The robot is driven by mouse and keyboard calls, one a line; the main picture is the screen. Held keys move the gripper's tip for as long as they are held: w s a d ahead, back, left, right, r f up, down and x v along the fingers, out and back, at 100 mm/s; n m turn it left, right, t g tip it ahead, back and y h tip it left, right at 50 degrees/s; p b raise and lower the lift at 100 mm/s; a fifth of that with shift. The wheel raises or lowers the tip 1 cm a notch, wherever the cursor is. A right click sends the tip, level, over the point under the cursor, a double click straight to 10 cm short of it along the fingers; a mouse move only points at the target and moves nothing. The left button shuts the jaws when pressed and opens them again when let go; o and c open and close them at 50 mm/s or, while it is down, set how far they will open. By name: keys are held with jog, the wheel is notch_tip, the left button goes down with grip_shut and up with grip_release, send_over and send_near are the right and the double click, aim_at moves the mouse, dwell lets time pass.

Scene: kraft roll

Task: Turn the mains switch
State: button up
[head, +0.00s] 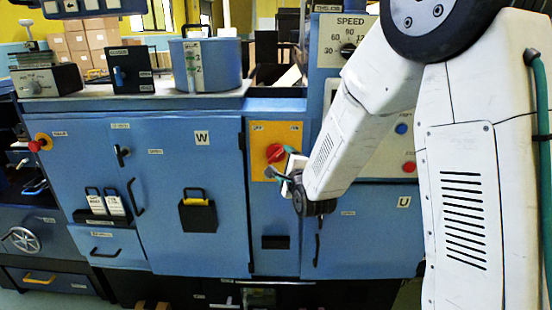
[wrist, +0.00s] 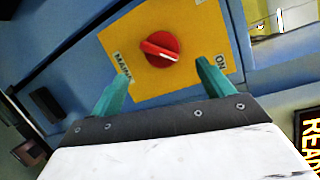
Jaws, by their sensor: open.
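The mains switch is a red rotary knob (wrist: 159,48) on a yellow plate (wrist: 185,82), seen in the wrist view. The plate carries the labels "MAINS" and "ON". My gripper (wrist: 162,82) is open and empty, its two green fingers spread a little short of the knob, one toward each side, not touching it. In the head view the red knob (head: 275,153) shows on its yellow plate (head: 290,130) on the blue machine front. My gripper (head: 284,177) is just in front of it, at its lower right, and the wrist partly covers the plate.
The blue cabinet door marked W (head: 165,170) lies left of the switch, with a black pocket (head: 198,214) on it. A red knob (head: 38,143) sits on another yellow plate at far left. The speed dial (head: 347,50) is above, beside my arm.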

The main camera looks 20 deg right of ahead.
aim_at(276, 159)
jog(key=w+m+t, duration=0.1)
jog(key=w+m, duration=0.1)
jog(key=w+m+t, duration=0.2)
jog(key=w, duration=0.1)
jog(key=w+f+m+t, duration=0.1)
jog(key=w, duration=0.2)
jog(key=shift+a+m+h, duration=0.1)
jog(key=shift+m+h, duration=0.3)
jog(key=c, duration=1)
